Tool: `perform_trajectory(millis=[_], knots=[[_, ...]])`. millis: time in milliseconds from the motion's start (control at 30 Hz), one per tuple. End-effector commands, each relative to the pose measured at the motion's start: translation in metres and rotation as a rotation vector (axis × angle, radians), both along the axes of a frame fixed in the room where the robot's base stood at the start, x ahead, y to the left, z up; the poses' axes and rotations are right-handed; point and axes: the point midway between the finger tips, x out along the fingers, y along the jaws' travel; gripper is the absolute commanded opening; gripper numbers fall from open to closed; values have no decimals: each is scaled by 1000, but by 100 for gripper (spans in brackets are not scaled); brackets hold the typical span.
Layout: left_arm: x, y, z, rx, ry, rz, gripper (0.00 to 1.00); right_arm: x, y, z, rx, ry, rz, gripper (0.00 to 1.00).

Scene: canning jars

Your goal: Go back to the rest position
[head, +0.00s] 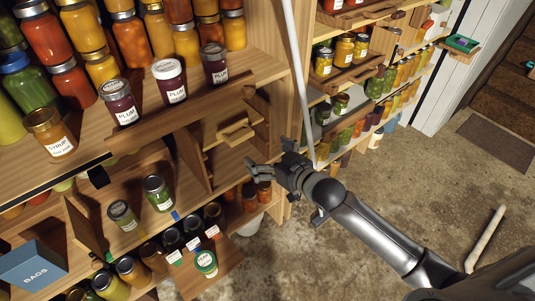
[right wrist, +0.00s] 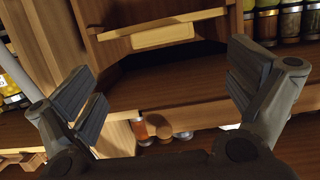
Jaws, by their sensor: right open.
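My right gripper (head: 267,170) is open and empty in the head view, with its arm coming in from the lower right. It is in front of the wooden shelving, near a small drawer (head: 236,133). In the right wrist view its two fingers (right wrist: 170,95) stand wide apart with nothing between them. Beyond them is a dark shelf compartment under a wooden drawer front (right wrist: 163,36). My left gripper is not in view.
Plum jars (head: 172,82) stand on the upper shelf edge at left. Green jars (head: 158,194) stand on a lower shelf. A box marked BAGS (head: 33,265) is at lower left. A pale pole (head: 300,80) rises beside my gripper. Concrete floor (head: 420,180) is open at right.

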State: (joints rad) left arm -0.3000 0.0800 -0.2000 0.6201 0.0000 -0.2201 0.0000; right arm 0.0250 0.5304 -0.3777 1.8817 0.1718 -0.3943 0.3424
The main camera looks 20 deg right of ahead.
Motion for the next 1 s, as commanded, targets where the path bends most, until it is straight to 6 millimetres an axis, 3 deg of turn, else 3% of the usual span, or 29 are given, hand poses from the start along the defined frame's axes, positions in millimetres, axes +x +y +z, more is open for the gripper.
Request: perform_trajectory(millis=[467, 567, 667, 767, 867, 1000], knots=[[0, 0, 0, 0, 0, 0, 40, 0, 0, 0, 0, 1, 0, 100], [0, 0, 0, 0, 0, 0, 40, 0, -4, -13, -6, 19, -12, 100], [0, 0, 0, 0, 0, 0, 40, -2, -16, -51, -27, 75, -46, 100], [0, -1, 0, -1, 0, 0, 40, -13, -36, -113, -62, 170, -94, 100], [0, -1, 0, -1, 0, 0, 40, -38, -54, -184, -107, 284, -140, 100], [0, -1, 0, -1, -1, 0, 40, -91, -74, -277, -165, 444, -182, 100]])
